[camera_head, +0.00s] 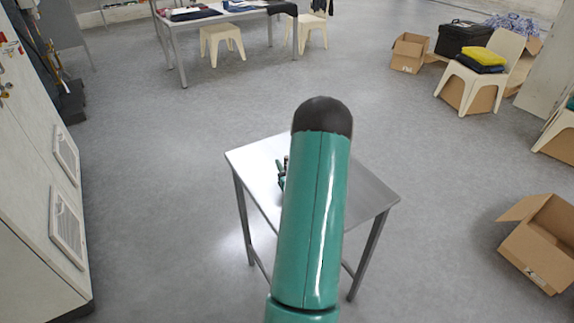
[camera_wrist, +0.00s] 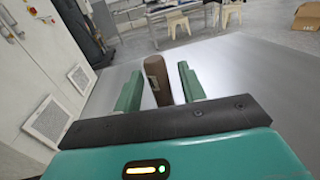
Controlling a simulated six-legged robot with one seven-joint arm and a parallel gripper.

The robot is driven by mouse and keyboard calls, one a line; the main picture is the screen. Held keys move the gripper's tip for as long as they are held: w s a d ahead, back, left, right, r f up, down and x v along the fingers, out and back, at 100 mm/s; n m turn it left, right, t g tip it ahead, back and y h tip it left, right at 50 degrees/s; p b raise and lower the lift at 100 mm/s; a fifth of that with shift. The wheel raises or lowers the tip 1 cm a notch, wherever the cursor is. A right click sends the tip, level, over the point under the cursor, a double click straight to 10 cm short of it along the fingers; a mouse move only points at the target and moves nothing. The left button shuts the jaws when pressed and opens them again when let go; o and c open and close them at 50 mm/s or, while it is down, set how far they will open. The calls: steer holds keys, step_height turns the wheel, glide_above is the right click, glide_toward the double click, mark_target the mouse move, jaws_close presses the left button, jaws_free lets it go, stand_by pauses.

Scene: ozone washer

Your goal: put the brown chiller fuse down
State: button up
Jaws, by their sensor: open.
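A white cabinet (camera_head: 40,190) with vents stands at the left. An open cardboard box (camera_head: 545,245) lies on the floor at the right. A larger table (camera_head: 225,17) and white stools stand at the back. The small table's right side looks bare.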

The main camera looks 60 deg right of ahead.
steer(key=v, duration=1.2)
steer(key=w+a+r+n+t+y, duration=0.2)
steer(key=w+a+r+n+y, duration=0.4)
steer(key=w+a, duration=0.25)
steer(key=w+a+r+n+t+y, duration=0.1)
steer(key=w+a+r+n+y, duration=0.5)
steer(key=a, duration=0.4)
steer(key=w+a+r+n+g+y, duration=0.1)
steer(key=a+n+g+y, duration=0.1)
steer(key=a+n+y, duration=0.3)
steer(key=w+a+r+n+g+y, duration=0.1)
steer(key=a+r+n+g+y, duration=0.15)
steer(key=a, duration=0.45)
steer(key=s+a+r+n+g, duration=0.1)
steer(key=s+a+n+g, duration=0.25)
steer(key=a+n, duration=0.35)
steer(key=s+a+r+n+g, duration=0.1)
steer(key=s+a+n+g, duration=0.2)
steer(key=a+n+g, duration=0.35)
steer(key=s+a+r+n+t+h, duration=0.3)
steer(key=s+r+n+h, duration=0.3)
steer(key=n, duration=0.4)
steer(key=shift+s+n+h, duration=0.3)
steer(key=shift+s+h, duration=0.2)
steer(key=shift+h, duration=0.75)
